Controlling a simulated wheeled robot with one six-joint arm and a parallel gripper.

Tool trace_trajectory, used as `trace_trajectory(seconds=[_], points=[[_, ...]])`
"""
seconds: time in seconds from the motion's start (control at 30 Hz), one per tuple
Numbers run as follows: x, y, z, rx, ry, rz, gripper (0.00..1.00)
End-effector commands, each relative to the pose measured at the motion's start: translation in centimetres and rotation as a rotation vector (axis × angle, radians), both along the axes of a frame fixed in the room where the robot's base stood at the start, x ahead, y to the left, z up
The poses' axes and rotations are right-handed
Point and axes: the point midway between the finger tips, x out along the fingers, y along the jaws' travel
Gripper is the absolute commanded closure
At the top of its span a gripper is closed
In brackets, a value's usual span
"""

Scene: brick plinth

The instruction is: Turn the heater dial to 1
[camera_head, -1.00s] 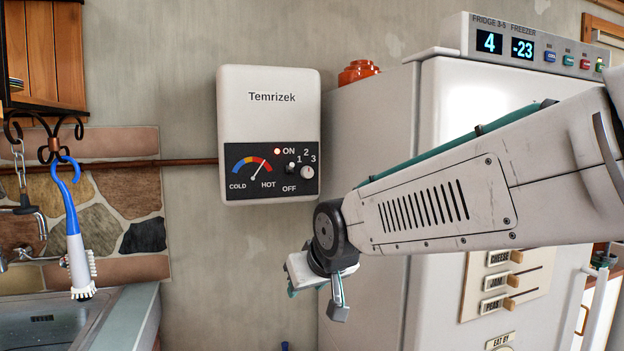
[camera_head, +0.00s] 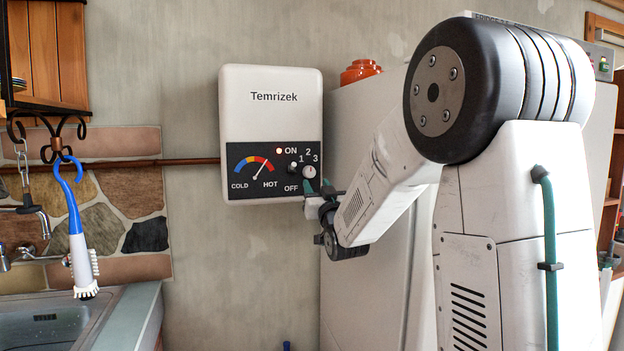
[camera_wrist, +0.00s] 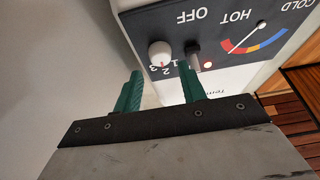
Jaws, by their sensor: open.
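The white heater (camera_head: 271,115), labelled Temrizek, hangs on the wall with a dark control panel at its bottom. The small white dial (camera_head: 309,172) sits at the panel's right, below the numbers 1, 2 and 3. A toggle switch by ON and OFF and a lit red lamp are to its left. My gripper (camera_head: 318,187) is just below and right of the dial. In the wrist view the heater is upside down; the dial (camera_wrist: 159,54) shows beyond the green fingers of my gripper (camera_wrist: 162,85). The fingers are apart, with nothing seen held between them.
A white fridge (camera_head: 365,120) stands right of the heater, with an orange pot (camera_head: 360,71) on top. A blue-and-white brush (camera_head: 76,235) hangs over the sink (camera_head: 60,318) at left. The wall (camera_head: 240,270) below the heater is clear.

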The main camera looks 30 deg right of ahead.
Motion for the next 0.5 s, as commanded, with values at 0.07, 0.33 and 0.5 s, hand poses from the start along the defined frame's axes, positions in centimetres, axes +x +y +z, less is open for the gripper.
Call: trace_trajectory(seconds=[0.07, 0.33, 0.5], points=[[1.3, -0.3, 0.5, 0.000, 0.000, 0.001, 0.59], [4.2, -1.2, 1.8, 0.001, 0.002, 0.000, 0.59], [4.6, -1.3, 1.9, 0.001, 0.003, 0.000, 0.59]])
